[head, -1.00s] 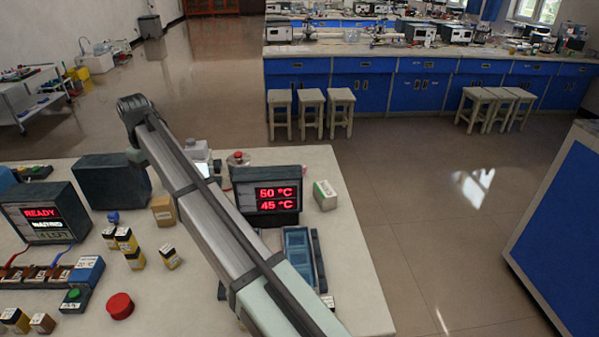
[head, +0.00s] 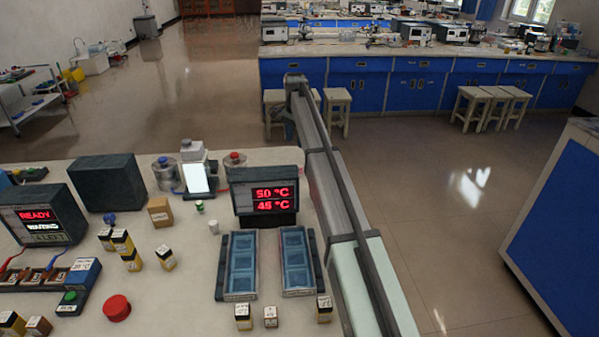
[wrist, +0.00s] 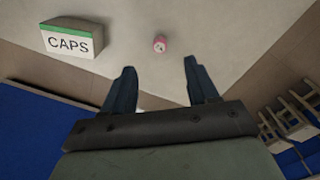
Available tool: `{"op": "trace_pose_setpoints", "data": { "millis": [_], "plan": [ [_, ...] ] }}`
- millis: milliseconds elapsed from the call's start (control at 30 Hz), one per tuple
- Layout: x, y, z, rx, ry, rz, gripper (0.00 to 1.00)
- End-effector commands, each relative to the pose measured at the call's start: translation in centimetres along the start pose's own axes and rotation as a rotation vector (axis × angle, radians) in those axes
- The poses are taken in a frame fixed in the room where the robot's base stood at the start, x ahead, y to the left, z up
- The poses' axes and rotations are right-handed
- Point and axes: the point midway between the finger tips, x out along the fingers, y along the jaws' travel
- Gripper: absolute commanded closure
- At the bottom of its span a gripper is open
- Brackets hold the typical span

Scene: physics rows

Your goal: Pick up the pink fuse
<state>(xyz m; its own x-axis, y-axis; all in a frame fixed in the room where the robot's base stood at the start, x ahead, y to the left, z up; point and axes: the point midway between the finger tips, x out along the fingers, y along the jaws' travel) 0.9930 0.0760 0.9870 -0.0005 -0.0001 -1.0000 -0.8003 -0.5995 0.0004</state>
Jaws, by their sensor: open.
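The pink fuse (wrist: 159,45) is a small pink cylinder with a paler end, lying or standing on the pale tabletop in the wrist view; I cannot tell which. My gripper (wrist: 159,67) is open, and its two dark fingers point toward the fuse. The fuse shows just beyond the fingertips, roughly centred between them, and nothing is held. In the head view I cannot make out the fuse or my gripper.
A white and green CAPS box (wrist: 70,41) stands left of the fuse in the wrist view. The table edge is close on both sides there. In the head view a temperature display (head: 262,196) and two blue trays (head: 238,264) stand left of my arm.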

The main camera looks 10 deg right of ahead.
Motion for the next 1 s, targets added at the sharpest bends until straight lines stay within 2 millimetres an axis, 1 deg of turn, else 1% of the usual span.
{"op": "trace_pose_setpoints", "data": {
  "millis": [33,100,200,267,367,733,800,1000],
  "plan": [
    [0.1,0.3,-1.0,0.035,0.000,0.000,0.41],
    [0.2,0.7,-1.9,0.070,0.000,0.000,0.41],
    [0.5,0.9,-2.3,0.092,0.000,0.000,0.41],
    [0.9,0.9,-2.3,0.093,0.000,0.000,0.41],
    [2.0,0.9,-2.3,0.092,0.000,0.000,0.41],
    [7.8,0.9,-2.2,0.089,0.000,0.000,0.41],
    [8.5,0.8,-2.2,0.089,0.000,0.000,0.41],
    [9.4,0.8,-2.1,0.088,0.000,0.000,0.41]
  ]
}}
